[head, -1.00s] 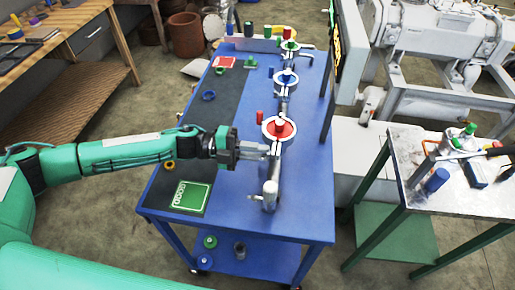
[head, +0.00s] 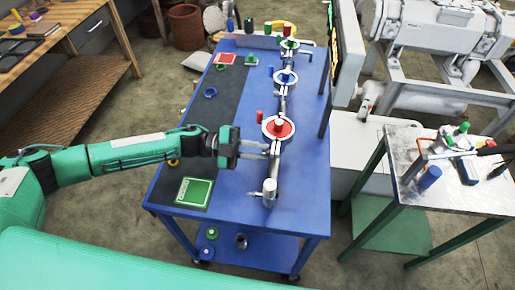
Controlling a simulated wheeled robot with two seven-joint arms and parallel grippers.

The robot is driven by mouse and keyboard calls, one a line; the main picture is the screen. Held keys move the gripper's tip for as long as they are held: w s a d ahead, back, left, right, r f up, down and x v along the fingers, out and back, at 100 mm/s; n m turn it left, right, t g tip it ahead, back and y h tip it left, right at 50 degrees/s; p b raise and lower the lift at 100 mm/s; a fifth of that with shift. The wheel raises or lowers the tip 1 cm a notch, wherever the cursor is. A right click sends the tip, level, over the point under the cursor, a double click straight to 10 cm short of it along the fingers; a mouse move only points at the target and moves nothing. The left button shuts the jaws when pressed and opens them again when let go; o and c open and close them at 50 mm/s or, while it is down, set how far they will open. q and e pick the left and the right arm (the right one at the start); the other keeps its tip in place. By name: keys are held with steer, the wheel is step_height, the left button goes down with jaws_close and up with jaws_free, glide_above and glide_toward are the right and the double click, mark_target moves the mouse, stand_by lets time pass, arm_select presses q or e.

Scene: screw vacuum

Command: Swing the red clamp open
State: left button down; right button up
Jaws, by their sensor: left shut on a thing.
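The red clamp (head: 291,128) is a silvery ring around a red disc on the blue table, the nearest of three such coloured stations along a pipe line. A short red cylinder (head: 259,116) stands at its left. My left gripper (head: 266,150) reaches in from the left, at the front-left side of the ring. Its fingers are shut on a small part of the red clamp, which they mostly hide. My right gripper is out of view.
The blue (head: 286,77) and green (head: 289,44) stations stand farther back. A silver upright cylinder (head: 269,190) stands in front. A green card (head: 194,192) lies at the front left. A dark screen (head: 346,50) stands along the right edge. The table's front right is clear.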

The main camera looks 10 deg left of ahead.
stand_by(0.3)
